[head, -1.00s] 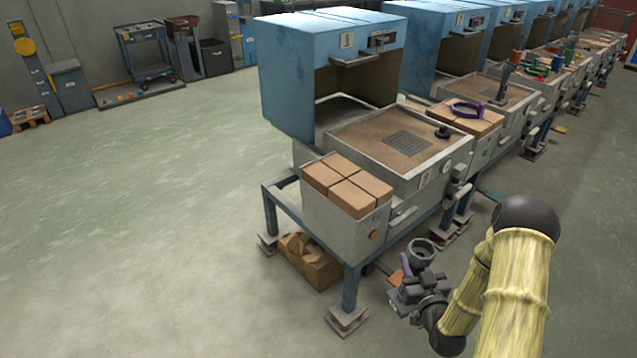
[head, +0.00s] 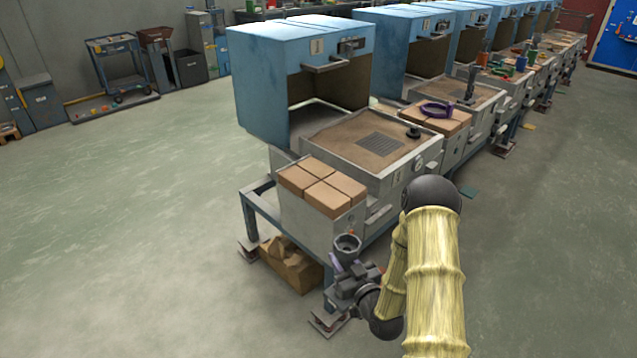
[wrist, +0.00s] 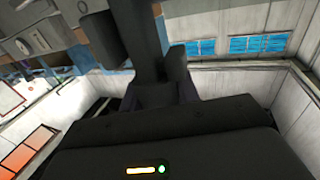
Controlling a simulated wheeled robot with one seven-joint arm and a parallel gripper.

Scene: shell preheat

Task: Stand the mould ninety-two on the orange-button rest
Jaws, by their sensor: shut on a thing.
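My gripper (head: 346,272) is shut on a dark grey cup-topped mould (head: 347,244), held upright in front of the nearest bench, with a purple strip beside it. Its number cannot be read. In the wrist view the dark mould (wrist: 138,40) stands between my fingers and hides much of the view. The nearest rest (head: 322,188) is a grey block topped with four-part tan brick at the bench's near end. Its orange button, on the front face, is now largely hidden behind the mould. The mould is apart from the brick top, lower and nearer to me.
A blue furnace (head: 290,75) and a sand-coloured tray (head: 375,140) with a small dark piece stand behind the rest. A purple ring (head: 437,109) lies on the second brick rest. A cardboard box (head: 290,268) sits under the bench. The floor at left is clear.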

